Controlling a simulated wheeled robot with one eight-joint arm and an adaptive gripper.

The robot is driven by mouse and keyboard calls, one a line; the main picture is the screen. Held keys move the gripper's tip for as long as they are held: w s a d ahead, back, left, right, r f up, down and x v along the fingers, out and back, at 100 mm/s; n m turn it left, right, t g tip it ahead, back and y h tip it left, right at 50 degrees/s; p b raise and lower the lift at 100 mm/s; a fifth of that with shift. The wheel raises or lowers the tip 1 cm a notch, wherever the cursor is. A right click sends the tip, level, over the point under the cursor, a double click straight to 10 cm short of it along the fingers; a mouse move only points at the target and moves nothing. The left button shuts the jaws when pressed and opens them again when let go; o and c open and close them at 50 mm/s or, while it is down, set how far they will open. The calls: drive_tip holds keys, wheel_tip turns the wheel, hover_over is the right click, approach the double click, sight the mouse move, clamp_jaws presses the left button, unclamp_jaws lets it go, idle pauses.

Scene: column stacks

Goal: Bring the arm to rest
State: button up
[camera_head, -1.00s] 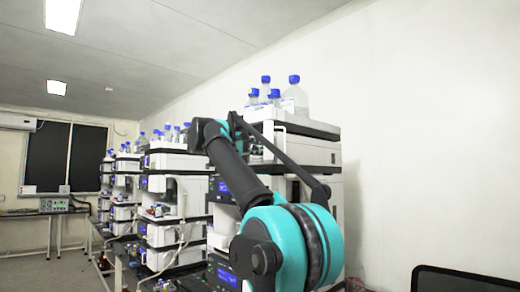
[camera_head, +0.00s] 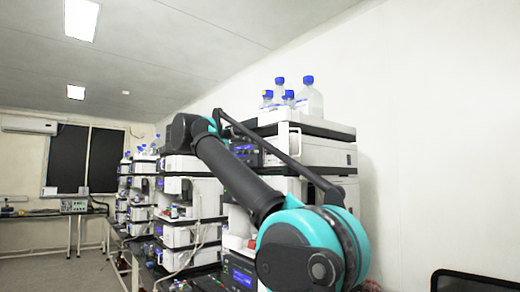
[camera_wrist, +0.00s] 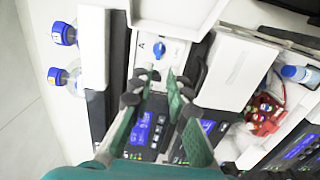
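My arm is teal and black. In the head view its teal joint (camera_head: 318,245) is at the lower right, and a dark link rises left from it to a far joint in front of the instrument stacks. My gripper is hidden in the head view. In the wrist view my gripper (camera_wrist: 155,92) has two green-padded fingers that stand apart, with nothing visible between them. Beyond the fingers are a white instrument panel with a blue knob (camera_wrist: 158,50) and a lit blue display (camera_wrist: 143,128). I cannot tell how far the fingertips are from the panel.
Instrument stacks (camera_head: 190,187) stand in a row along the right wall. Blue-capped bottles (camera_head: 309,100) stand on the nearest stack. A dark mesh chair back (camera_head: 475,282) is at the lower right. A side table (camera_head: 70,214) stands at the far left. Floor is clear at the left.

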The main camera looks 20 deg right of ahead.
drive_tip(key=shift+s+a, duration=0.15)
drive_tip(key=shift+a, duration=0.25)
drive_tip(key=s+d+f+g+y, duration=0.1)
drive_tip(key=f+y, duration=0.2)
drive_tip(key=f, duration=1.1)
drive_tip(key=s+d+f+m+g+y, duration=0.1)
drive_tip(key=f+y, duration=0.2)
drive_tip(key=f, duration=1.2)
drive_tip(key=s+f+y, duration=0.2)
drive_tip(key=f+y, duration=0.1)
drive_tip(key=f, duration=1.1)
drive_tip(key=s+a+f+m+y, duration=0.1)
drive_tip(key=s+a+f+y, duration=0.1)
drive_tip(key=s+f, duration=0.4)
drive_tip(key=s+a+f+m+y, duration=0.1)
drive_tip(key=s+a+f+y, duration=0.2)
drive_tip(key=f, duration=1.2)
drive_tip(key=s+a+f+y, duration=0.3)
drive_tip(key=s+f, duration=0.6)
drive_tip(key=f, duration=0.2)
drive_tip(key=shift+s+a+m, duration=0.3)
drive_tip(key=shift+m, duration=0.1)
